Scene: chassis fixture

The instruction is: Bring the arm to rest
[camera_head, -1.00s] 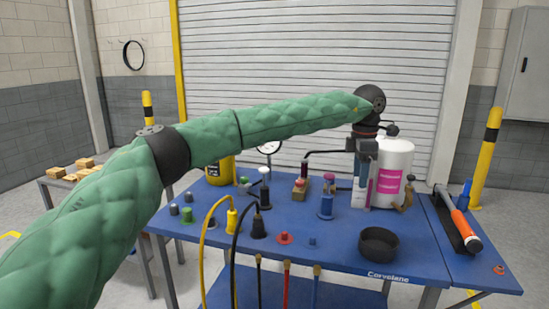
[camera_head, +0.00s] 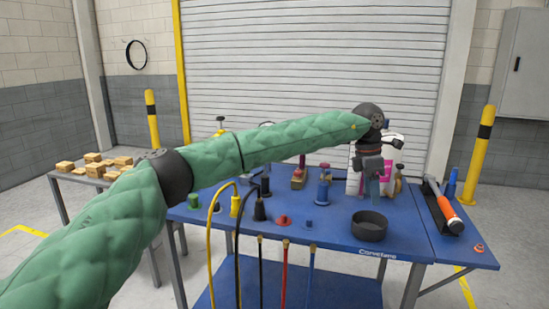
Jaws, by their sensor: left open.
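My left arm, in a green quilted sleeve, reaches in from the left across the blue table (camera_head: 325,235). Its gripper (camera_head: 371,186) hangs fingers down over the back right of the table, in front of a white canister with a pink label (camera_head: 353,180), and hides much of it. The jaws are open, and I see nothing held between them. Whether the fingers touch the canister is hard to tell. My right gripper is not in view.
A black round dish (camera_head: 369,228) stands at the front right. An orange-handled tool (camera_head: 447,210) lies on the right side section. Blue (camera_head: 323,190), red (camera_head: 283,221) and black pieces stand mid-table. Yellow, black and red hoses hang at the front. Wooden blocks (camera_head: 92,168) lie on a side table.

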